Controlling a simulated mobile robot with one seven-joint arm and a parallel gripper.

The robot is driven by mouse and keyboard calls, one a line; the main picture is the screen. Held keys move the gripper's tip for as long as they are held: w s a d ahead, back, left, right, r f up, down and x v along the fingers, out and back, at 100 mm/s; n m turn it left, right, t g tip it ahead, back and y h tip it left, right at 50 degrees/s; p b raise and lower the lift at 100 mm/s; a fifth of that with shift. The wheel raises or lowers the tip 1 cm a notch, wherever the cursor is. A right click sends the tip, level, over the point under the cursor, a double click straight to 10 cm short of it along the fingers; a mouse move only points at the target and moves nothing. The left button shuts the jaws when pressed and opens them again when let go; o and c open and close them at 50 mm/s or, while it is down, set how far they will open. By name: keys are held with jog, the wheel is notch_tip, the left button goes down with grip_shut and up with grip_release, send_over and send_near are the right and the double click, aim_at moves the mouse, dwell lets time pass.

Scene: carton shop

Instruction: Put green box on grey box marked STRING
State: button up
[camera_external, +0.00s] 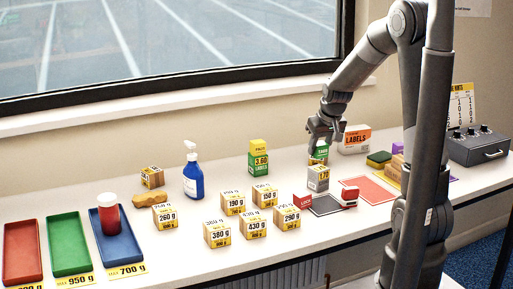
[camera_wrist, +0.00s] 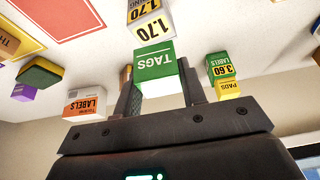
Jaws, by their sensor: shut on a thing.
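The green box marked TAGS (camera_wrist: 155,62) is between the two fingers of my gripper (camera_wrist: 156,88), which is shut on it. The grey box (camera_external: 318,178), marked 1.70, stands upright by the dark mat. It also shows in the wrist view (camera_wrist: 152,27), just beyond the green box, with its name only partly readable.
A yellow PADS box on a green LABELS box (camera_external: 258,164) stands to the left. An orange-and-white LABELS carton (camera_external: 355,139) is behind right. A red-and-white LOCK block (camera_external: 349,196) and another (camera_external: 303,201) flank the dark mat (camera_external: 325,208). Several weight-marked cartons (camera_external: 252,224) stand front left.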

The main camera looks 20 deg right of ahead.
aim_at(320, 156)
jog(key=shift+f, duration=1.8)
jog(key=o, duration=1)
jog(key=shift+f, duration=0.15)
jog(key=v, duration=1.2)
jog(key=shift+t, duration=0.5)
jog(key=s+a+r, duration=0.1)
jog(key=s+r, duration=0.1)
jog(key=s, duration=0.5)
jog(key=s+a+r, duration=0.1)
jog(key=s+r, duration=0.1)
jog(key=s, duration=0.5)
jog(key=s+a+r, duration=0.2)
jog(key=s, duration=0.5)
jog(key=shift+s+r, duration=0.15)
jog(key=shift+r, duration=0.1)
